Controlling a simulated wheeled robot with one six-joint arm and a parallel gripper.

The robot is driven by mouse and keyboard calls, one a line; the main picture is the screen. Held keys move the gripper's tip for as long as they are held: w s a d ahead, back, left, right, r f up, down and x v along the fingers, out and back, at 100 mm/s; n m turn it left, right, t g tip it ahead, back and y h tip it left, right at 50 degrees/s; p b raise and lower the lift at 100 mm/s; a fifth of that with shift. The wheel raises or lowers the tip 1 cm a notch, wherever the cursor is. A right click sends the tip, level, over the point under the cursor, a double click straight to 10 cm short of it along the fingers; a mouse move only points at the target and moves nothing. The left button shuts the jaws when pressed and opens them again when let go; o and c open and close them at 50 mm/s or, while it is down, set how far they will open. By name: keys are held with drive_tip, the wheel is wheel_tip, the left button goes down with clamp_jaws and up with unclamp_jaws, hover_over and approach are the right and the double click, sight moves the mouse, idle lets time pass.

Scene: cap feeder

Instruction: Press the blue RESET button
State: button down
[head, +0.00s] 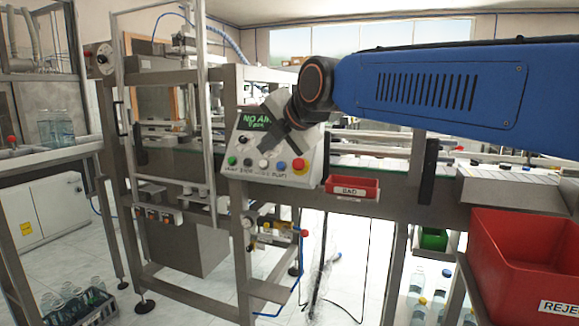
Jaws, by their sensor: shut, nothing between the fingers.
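The blue button (281,166) sits on the sloped light-grey control panel (240,156), left of a red mushroom button (298,165) on a yellow base. White (265,164), black (247,162) and green (232,161) buttons are to its left. My gripper (268,146) is dark and shut, with nothing held. It is in front of the panel's upper part, its tip just above the button row and up-left of the blue button. I cannot tell how far it is from the panel surface. It partly covers the green-lettered display (257,119), which reads "NO AIR".
A red BAD bin (352,187) hangs right of the panel. A large red reject bin (525,262) is at the lower right. A metal guard frame (119,100) stands left of the panel. Air fittings (266,236) are below it.

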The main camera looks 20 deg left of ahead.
sight(281, 166)
drive_tip(key=shift+w+f, duration=0.1)
drive_tip(key=shift+w+d+f, duration=0.1)
drive_tip(key=shift+w+f, duration=0.7)
drive_tip(key=shift+w, duration=0.35)
drive_tip(key=shift+w+d+f, duration=0.1)
drive_tip(key=shift+w+f, duration=0.75)
drive_tip(key=shift+w, duration=0.35)
drive_tip(key=shift+w+d+f, duration=0.1)
drive_tip(key=shift+w+f, duration=0.7)
drive_tip(key=shift+w, duration=0.35)
drive_tip(key=shift+w+f, duration=0.2)
drive_tip(key=shift+w, duration=0.1)
drive_tip(key=shift+w+f, duration=0.25)
drive_tip(key=shift+w, duration=0.1)
idle(0.6)
drive_tip(key=shift+s, duration=0.1)
drive_tip(key=shift+s+r, duration=0.45)
drive_tip(key=shift+s, duration=0.15)
